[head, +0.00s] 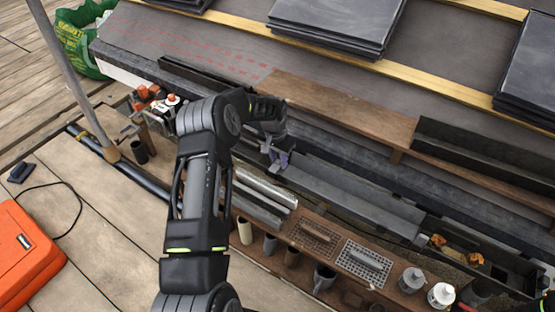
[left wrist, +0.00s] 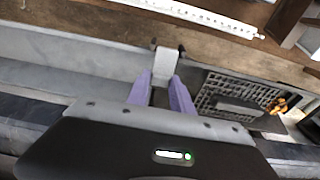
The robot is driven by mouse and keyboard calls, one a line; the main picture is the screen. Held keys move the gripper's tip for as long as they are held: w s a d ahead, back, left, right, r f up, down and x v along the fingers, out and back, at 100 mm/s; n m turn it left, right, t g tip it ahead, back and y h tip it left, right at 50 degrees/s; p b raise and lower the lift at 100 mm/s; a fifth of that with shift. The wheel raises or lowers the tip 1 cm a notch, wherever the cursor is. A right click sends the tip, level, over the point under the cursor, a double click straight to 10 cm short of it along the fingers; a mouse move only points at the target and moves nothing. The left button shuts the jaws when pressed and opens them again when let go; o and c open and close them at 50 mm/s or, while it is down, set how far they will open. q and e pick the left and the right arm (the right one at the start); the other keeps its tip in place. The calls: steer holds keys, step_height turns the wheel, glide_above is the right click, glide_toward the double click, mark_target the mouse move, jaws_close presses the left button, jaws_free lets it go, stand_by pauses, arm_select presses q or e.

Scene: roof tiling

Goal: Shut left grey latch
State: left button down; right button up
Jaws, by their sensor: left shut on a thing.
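My left gripper (head: 279,160) reaches down over the grey gutter trough. It has purple fingers, which also show in the left wrist view (left wrist: 162,90). They are shut on a small light grey latch (left wrist: 166,62), one finger on each side. The latch sits at the edge of the long grey gutter (head: 350,190), against a brown wooden board (left wrist: 110,38). In the head view the latch is mostly hidden by the gripper. I cannot tell whether the latch is fully closed. My right gripper is not in view.
Slate stacks (head: 335,25) lie on the roof above. A plank (head: 330,108) and black gutter pieces (head: 470,150) run along the eave. A shelf in front holds a grey grate (head: 364,262), pipe pieces (head: 323,278) and white bottles (head: 441,295). An orange case (head: 25,255) lies left.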

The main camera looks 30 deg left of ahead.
mark_target(279, 161)
arm_select(q)
steer(key=shift+w+f+g+b, duration=0.15)
steer(key=shift+f+g+b, duration=0.3)
steer(key=shift+g, duration=0.35)
steer(key=c, duration=1.1)
jaws_free()
steer(key=shift+r, duration=0.1)
steer(key=shift+r+p, duration=0.9)
steer(key=shift+r, duration=2.95)
steer(key=shift+r, duration=0.1)
